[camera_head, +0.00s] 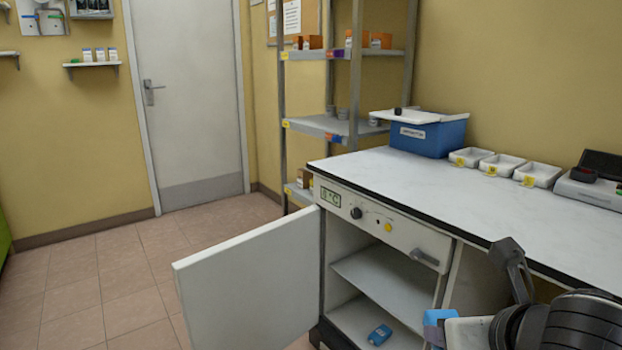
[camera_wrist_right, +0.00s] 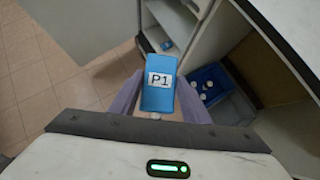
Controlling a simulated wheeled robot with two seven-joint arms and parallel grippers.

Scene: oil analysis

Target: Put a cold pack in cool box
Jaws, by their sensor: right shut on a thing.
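A blue cold pack (camera_wrist_right: 160,88) marked P1 is held upright between the fingers of my right gripper (camera_wrist_right: 158,104). The pack also shows at the lower right of the head view (camera_head: 436,317), in front of the cabinet. The right gripper is shut on it. A second blue pack (camera_head: 380,335) lies on the floor of the open cabinet, and it shows in the wrist view (camera_wrist_right: 166,45). The cool box (camera_head: 432,139), blue with a label, stands at the back of the worktop. A white lid (camera_head: 405,115) lies over its top. My left gripper is not in view.
The cabinet door (camera_head: 250,280) stands wide open to the left. The worktop (camera_head: 400,182) is largely clear in front of several white trays (camera_head: 500,164). A dark blue bin (camera_wrist_right: 222,92) with white round things stands near the cabinet. A shelf rack (camera_head: 318,124) stands behind.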

